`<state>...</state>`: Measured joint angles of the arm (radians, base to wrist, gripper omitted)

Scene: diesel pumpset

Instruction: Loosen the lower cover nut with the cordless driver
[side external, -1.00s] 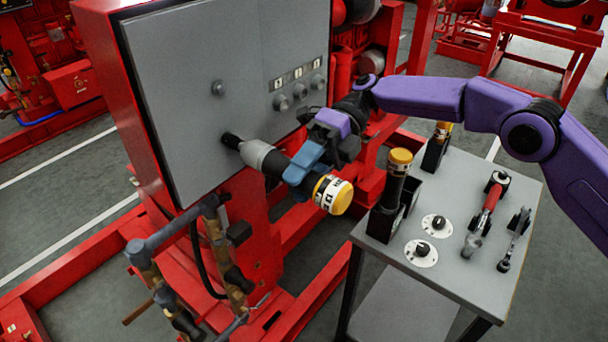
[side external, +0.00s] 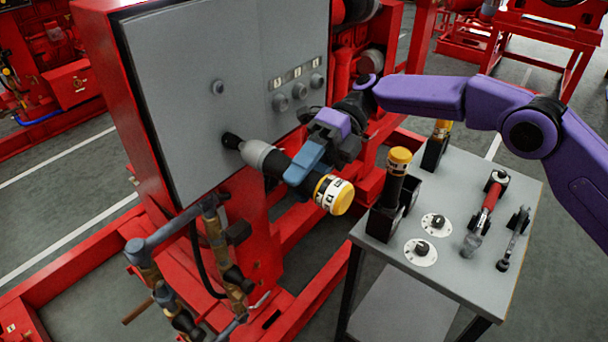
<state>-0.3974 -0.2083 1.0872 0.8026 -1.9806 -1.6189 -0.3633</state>
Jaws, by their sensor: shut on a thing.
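My gripper (side external: 306,158) is shut on the driver's body. The driver's black socket (side external: 231,140) meets the lower part of the cover. The lower cover nut is hidden behind the socket, so I cannot see how they fit. The upper cover nut (side external: 218,87) shows bare on the cover above.
A grey table (side external: 455,245) on the right holds black holders with yellow-capped items (side external: 399,160), two round white discs (side external: 420,252), a red-handled tool (side external: 490,200) and a wrench (side external: 513,238). Brass and grey pipework (side external: 215,240) stands below the driver. Knobs (side external: 298,90) sit right of the cover.

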